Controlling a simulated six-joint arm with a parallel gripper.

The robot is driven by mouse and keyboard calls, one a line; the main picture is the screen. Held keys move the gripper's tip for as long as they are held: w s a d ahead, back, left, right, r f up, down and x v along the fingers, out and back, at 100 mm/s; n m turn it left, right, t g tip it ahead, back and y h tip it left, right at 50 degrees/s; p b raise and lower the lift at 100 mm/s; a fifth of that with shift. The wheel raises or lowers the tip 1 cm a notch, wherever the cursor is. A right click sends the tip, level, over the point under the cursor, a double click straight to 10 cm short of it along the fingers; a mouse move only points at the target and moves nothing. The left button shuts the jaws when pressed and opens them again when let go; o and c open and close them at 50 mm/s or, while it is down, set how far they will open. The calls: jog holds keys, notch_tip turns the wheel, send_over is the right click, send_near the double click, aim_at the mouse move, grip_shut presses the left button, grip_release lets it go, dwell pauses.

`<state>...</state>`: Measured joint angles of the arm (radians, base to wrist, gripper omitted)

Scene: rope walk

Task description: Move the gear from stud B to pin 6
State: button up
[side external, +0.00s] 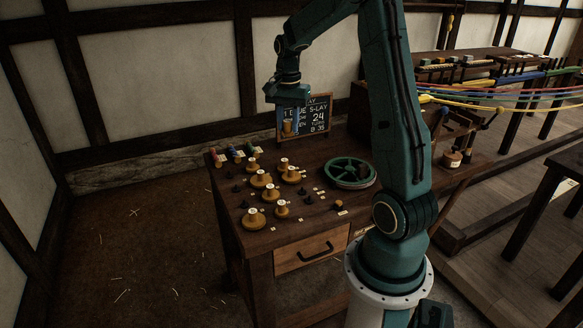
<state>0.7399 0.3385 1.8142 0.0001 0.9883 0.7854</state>
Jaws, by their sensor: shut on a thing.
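My gripper (288,116) hangs above the back of the wooden bench, in front of a dark chalkboard. It is shut on a small tan wooden piece, likely the gear (288,128), held clear of the bench top. The jaws and the piece are small and dark here, so the grip's detail is unclear. Several similar tan wooden pieces with pale round tops, such as one at the front (254,219), stand on the left part of the bench. Small dark pegs stand among them. Their labels are too small to read, so I cannot tell which are stud B and pin 6.
A green spoked wheel (349,172) lies on the bench, right of the wooden pieces. The chalkboard (318,116) stands at the back. Red, blue and green-ended items (237,156) lie at the back left edge. Coloured ropes (520,94) stretch across a frame at right.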

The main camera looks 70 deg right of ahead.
jog(key=w+a+f, duration=0.3)
jog(key=f, duration=0.1)
jog(key=w+a+f, duration=0.3)
jog(key=w+f, duration=0.1)
jog(key=w+a+f, duration=0.3)
jog(key=a+f, duration=0.1)
jog(key=shift+w+a+f, duration=0.1)
jog(key=shift+w+f, duration=0.05)
jog(key=shift+f, duration=0.25)
jog(key=shift+f, duration=0.4)
jog(key=shift+f, duration=2.5)
jog(key=shift+f, duration=0.7)
jog(key=o, duration=1)
jog(key=shift+c, duration=0.2)
jog(key=shift+r, duration=0.15)
notch_tip(320, 180, up, 8)
dwell(0.8)
